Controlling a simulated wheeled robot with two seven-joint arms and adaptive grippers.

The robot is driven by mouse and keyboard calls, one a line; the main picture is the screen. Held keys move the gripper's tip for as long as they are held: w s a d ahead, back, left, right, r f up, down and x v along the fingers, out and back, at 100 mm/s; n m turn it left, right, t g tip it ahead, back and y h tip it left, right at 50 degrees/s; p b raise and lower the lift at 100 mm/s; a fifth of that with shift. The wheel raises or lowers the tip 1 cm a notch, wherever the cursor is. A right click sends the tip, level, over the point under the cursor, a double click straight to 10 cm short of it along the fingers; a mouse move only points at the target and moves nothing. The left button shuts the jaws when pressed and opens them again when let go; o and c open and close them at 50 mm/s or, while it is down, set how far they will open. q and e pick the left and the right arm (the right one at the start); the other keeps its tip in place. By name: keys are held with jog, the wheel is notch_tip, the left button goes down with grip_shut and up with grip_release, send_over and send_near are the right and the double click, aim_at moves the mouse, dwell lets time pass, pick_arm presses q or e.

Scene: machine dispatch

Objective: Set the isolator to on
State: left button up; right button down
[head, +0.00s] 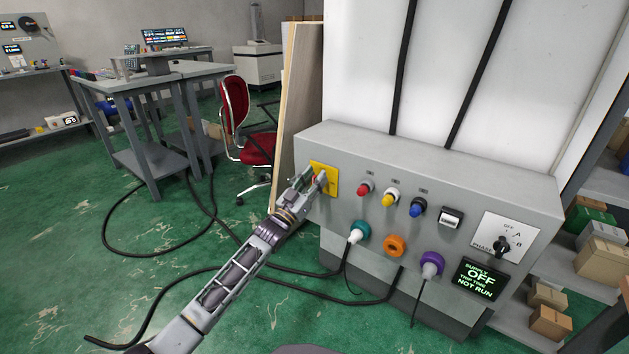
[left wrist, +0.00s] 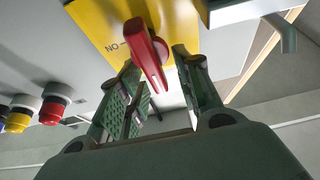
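The isolator is a yellow plate (head: 331,185) with a red handle, at the left end of the grey machine panel in the head view. In the left wrist view the yellow plate (left wrist: 100,22) carries a red handle (left wrist: 147,52), with an "ON" mark, seen upside down, left of it. My left gripper (head: 314,179) is at the plate and hides most of the handle in the head view. In the left wrist view its fingers (left wrist: 157,72) stand apart, one on each side of the handle, with gaps visible. My right gripper is not in view.
The panel also has red (head: 365,189), yellow (head: 390,196) and blue (head: 417,207) buttons, a rocker switch (head: 451,217) and a phase selector (head: 502,246). Teal, orange and purple connectors sit below. The display (head: 481,280) reads supply OFF, NOT RUN. Cables lie on the green floor.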

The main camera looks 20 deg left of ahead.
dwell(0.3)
pick_arm(q)
jog(key=c, duration=0.7)
